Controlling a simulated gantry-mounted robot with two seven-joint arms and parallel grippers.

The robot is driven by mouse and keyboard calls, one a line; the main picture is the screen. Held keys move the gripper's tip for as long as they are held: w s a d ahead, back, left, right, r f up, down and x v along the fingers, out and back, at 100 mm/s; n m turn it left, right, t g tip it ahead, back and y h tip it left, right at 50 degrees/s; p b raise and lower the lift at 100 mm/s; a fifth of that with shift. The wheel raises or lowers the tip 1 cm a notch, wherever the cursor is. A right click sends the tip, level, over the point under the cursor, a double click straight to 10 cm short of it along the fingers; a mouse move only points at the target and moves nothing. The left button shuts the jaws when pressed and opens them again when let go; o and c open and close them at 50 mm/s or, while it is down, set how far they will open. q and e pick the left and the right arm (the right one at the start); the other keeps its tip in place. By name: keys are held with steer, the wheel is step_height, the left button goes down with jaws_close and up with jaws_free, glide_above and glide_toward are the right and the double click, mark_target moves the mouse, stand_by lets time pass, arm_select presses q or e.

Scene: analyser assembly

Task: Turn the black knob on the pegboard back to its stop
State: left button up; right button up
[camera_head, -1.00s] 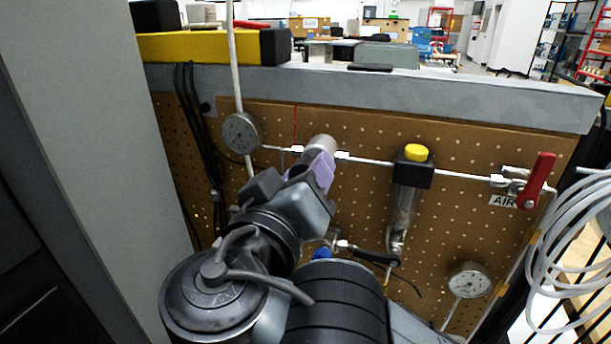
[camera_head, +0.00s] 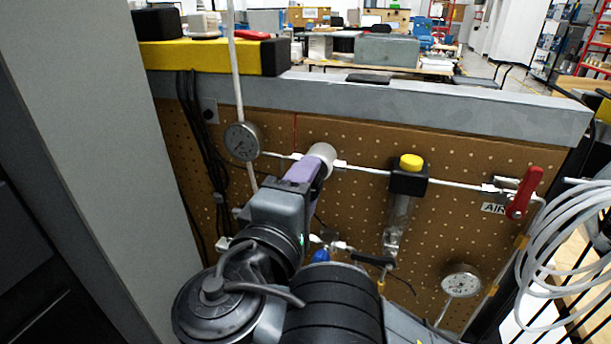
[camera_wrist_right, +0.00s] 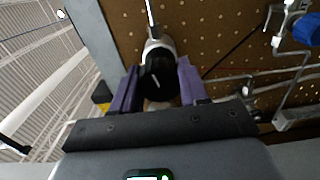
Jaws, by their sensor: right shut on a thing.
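The black knob (camera_wrist_right: 158,79) shows in the right wrist view, at the end of a pale cylindrical fitting (camera_head: 322,153) on the pegboard. A short white mark shows on the knob's face. My right gripper (camera_head: 306,168) has purple fingers and reaches the fitting from the lower left. In the right wrist view its fingers (camera_wrist_right: 158,88) stand on both sides of the knob, shut on it. In the head view the fingers and wrist hide the knob. My left gripper is not in view.
The brown pegboard (camera_head: 440,225) carries a gauge (camera_head: 242,141) left of the fitting, a black block with a yellow button (camera_head: 411,161) and a red-handled valve (camera_head: 525,192) to the right. A lower gauge (camera_head: 462,281), blue part (camera_head: 321,256) and coiled white hose (camera_head: 570,240) are nearby.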

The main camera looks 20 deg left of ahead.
steer(key=n+p, duration=0.2)
steer(key=n, duration=0.2)
steer(key=shift+r, duration=0.2)
steer(key=n+p, duration=0.3)
steer(key=n, duration=0.1)
steer(key=n+p, duration=0.3)
steer(key=n, duration=0.1)
steer(key=n+p, duration=0.2)
steer(key=n, duration=0.1)
steer(key=shift+f, duration=0.1)
steer(key=shift+n, duration=0.4)
steer(key=shift+p, duration=0.3)
steer(key=shift+f, duration=0.1)
steer(key=o, duration=1.1)
steer(key=shift+c, duration=0.2)
